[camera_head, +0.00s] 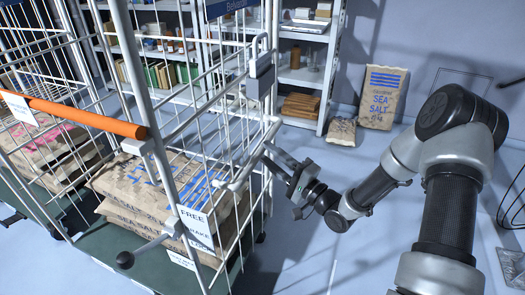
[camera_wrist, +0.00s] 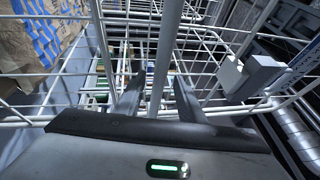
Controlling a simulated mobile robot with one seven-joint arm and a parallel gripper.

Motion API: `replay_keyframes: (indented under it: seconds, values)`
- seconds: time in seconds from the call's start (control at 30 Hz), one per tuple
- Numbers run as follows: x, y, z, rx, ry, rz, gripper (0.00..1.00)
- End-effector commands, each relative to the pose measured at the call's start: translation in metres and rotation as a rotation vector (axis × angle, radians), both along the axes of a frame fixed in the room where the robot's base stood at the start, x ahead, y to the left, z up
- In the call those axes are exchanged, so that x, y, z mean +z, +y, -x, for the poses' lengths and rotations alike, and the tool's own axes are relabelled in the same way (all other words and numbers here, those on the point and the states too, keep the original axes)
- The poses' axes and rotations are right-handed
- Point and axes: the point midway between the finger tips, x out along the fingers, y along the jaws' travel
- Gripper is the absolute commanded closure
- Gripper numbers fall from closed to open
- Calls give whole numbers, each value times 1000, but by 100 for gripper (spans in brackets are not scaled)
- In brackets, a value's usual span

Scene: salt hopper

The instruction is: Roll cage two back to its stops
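A white wire roll cage (camera_head: 243,125) stands in the left half of the head view, with stacked paper salt sacks (camera_head: 150,190) on its green base (camera_head: 110,245). A "FREE" and brake label (camera_head: 196,229) hangs at its lower front, beside a black-knobbed lever (camera_head: 125,260). My gripper (camera_head: 275,158) is at the cage's right side. In the wrist view its two fingers straddle a grey upright post (camera_wrist: 168,45), with gaps visible on both sides. The fingers look open, and I cannot tell whether either touches the post. No cage number is readable, and the stops are not identifiable.
An orange bar (camera_head: 85,117) crosses at left, in front of more sacks (camera_head: 50,145). Shelving (camera_head: 310,75) stands behind. A large salt sack (camera_head: 383,97) and a smaller one (camera_head: 342,131) stand by the back wall. Floor right of the cage (camera_head: 300,250) is clear.

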Motion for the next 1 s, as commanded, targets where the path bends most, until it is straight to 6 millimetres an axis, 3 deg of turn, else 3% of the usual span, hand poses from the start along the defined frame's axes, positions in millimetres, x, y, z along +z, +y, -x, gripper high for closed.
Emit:
replay_keyframes:
  seconds: [0.2, 0.57, 0.6, 0.8, 1.0]
  values:
    - [5, 20, -18, 0, -1, 1, 64]
    - [6, 25, -23, 0, 1, 1, 64]
    - [6, 25, -23, -1, 1, 1, 66]
    - [6, 25, -23, -1, 1, 1, 100]
    - [6, 25, -23, -1, 1, 1, 100]
